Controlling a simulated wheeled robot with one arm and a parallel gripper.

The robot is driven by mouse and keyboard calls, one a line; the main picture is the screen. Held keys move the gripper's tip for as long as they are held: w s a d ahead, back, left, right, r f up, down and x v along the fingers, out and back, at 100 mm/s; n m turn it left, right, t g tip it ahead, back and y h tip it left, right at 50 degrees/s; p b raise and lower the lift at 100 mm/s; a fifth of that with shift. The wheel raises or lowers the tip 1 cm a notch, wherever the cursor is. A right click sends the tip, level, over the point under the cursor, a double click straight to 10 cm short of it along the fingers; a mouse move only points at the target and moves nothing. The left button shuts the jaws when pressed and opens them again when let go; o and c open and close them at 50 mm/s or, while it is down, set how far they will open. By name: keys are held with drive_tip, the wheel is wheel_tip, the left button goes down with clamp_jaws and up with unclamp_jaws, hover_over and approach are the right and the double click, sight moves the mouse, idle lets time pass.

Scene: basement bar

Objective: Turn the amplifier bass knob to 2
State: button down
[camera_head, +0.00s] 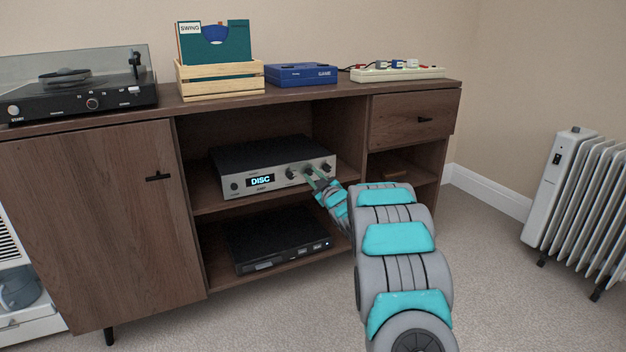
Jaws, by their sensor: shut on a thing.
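The amplifier (271,158) stands on the upper open shelf of the brown cabinet. Its silver front has a lit display (261,182) reading DISC. A dark knob (291,173) shows right of the display, and another knob (326,167) shows near the right end of the front. My gripper (312,174) reaches in from the lower right and is at the amplifier front between these two knobs. It is shut on a knob there, which its fingers mostly hide. The knob labels and pointer settings are too small to read.
A black disc player (278,240) sits on the shelf below. The cabinet (105,215) has a closed door at left and a drawer (414,118) at right. A turntable (75,95), record crate (221,82), blue game box (301,75) and power strip (398,73) stand on top. A radiator (580,195) stands right.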

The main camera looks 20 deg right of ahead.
idle(0.4)
drive_tip(key=c, duration=0.7)
unclamp_jaws()
drive_tip(key=shift+s, duration=0.1)
drive_tip(key=s, duration=0.7)
drive_tip(key=shift+s+d+f+p, duration=0.1)
drive_tip(key=shift+s+f+p, duration=0.15)
drive_tip(key=shift+f+p, duration=0.1)
